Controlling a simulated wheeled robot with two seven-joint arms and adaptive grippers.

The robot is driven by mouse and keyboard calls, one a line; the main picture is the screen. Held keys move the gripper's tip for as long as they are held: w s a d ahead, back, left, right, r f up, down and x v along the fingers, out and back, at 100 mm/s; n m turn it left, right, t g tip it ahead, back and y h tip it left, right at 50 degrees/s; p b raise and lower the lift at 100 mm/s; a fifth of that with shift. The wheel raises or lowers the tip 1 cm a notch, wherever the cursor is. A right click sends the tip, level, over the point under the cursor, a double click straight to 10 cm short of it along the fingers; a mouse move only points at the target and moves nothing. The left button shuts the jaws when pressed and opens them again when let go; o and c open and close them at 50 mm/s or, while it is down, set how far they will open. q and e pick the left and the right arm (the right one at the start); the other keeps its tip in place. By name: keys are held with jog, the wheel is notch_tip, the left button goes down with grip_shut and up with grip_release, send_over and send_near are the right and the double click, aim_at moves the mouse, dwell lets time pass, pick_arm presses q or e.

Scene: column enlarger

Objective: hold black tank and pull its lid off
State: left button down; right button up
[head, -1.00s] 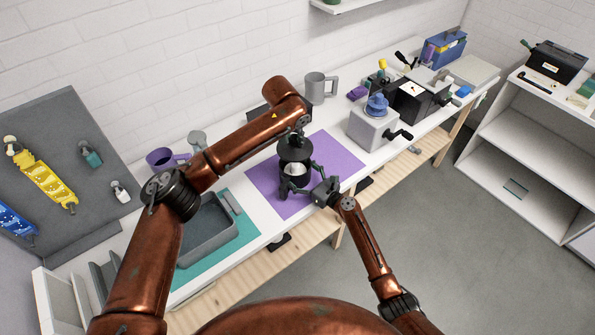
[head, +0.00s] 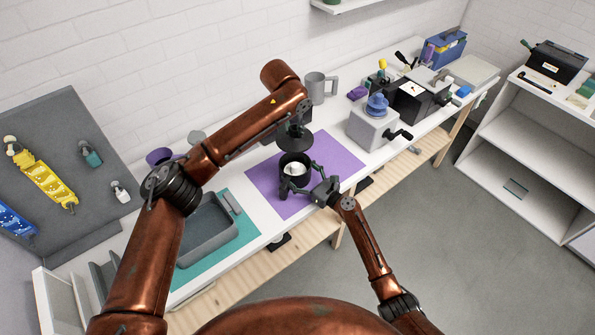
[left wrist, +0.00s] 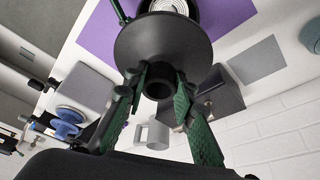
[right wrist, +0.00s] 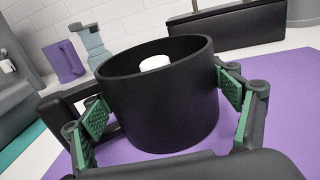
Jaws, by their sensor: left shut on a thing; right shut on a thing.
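The black tank (head: 294,181) stands upright and uncovered on the purple mat (head: 338,158); something white shows inside it. It also fills the right wrist view (right wrist: 165,105). My right gripper (head: 298,184) is shut on the tank, with green-padded fingers on either side of it. The black lid (head: 295,140) is a round disc held above the tank, with a clear gap between them. My left gripper (head: 295,126) is shut on the lid's central neck. In the left wrist view the lid (left wrist: 163,44) hides part of the tank below.
A grey tray (head: 207,232) on a teal mat lies left of the purple mat. A grey box with a blue knob and crank (head: 372,127) stands to the right. A grey mug (head: 316,88) and a purple mug (head: 160,156) stand toward the wall.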

pick_arm(q)
jog(key=shift+r, duration=2.6)
pick_arm(e)
jog(key=o, duration=1.4)
jog(key=shift+s, duration=0.1)
